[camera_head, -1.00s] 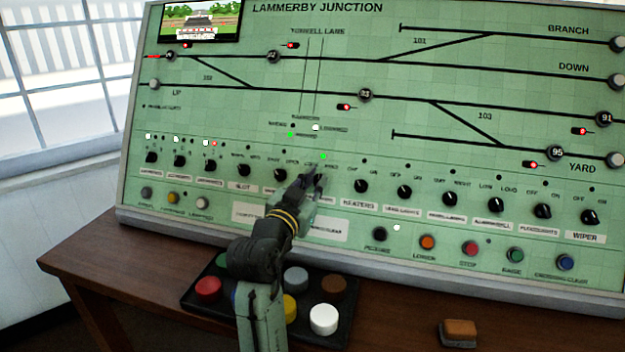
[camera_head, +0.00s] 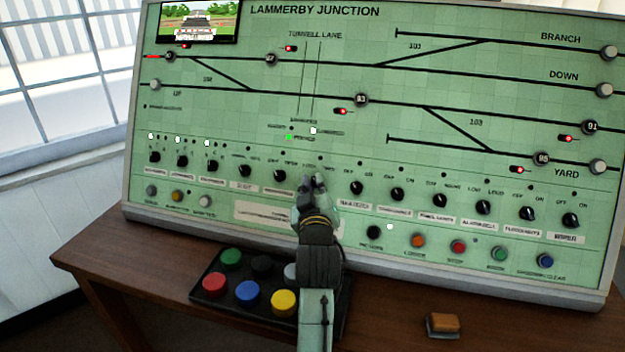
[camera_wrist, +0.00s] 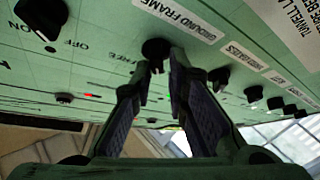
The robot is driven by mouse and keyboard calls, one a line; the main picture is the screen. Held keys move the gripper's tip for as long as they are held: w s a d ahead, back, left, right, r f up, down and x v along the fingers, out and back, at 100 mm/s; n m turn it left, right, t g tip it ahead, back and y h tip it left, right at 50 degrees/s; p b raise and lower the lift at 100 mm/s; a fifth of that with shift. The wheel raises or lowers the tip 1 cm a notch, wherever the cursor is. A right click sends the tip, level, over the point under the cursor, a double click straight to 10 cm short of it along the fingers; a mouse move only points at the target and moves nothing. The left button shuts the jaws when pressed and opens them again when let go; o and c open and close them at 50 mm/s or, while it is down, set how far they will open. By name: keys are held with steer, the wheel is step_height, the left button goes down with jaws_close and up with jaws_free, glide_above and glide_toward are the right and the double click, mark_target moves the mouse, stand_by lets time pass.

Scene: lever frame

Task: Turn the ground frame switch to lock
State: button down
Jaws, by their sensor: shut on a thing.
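The ground frame switch (camera_wrist: 157,48) is a small black rotary knob on the green panel, next to a white label reading GROUND FRAME (camera_wrist: 180,18) in the wrist view. The word FREE (camera_wrist: 125,54) is printed beside it. My gripper (camera_wrist: 161,72) is shut on this knob, one finger on each side. In the head view my gripper (camera_head: 314,183) reaches the panel in the lower knob row and hides the knob. I cannot tell which way its pointer faces.
More black knobs stand close on both sides, such as one to the right (camera_head: 356,187) and one to the left (camera_head: 279,176). A black box of coloured buttons (camera_head: 208,300) and an orange-topped block (camera_head: 443,325) are on the wooden desk (camera_head: 120,265).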

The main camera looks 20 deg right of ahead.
steer(key=shift+s+d+r+n, duration=0.1)
steer(key=shift+d+r+n, duration=0.25)
steer(key=shift+d+n, duration=0.1)
steer(key=c, duration=1.7)
jaws_free()
steer(key=shift+f, duration=0.1)
steer(key=shift+a+f, duration=0.15)
steer(key=shift+a, duration=0.1)
steer(key=v, duration=0.7)
steer(key=shift+s+d, duration=0.1)
steer(key=shift+s, duration=0.05)
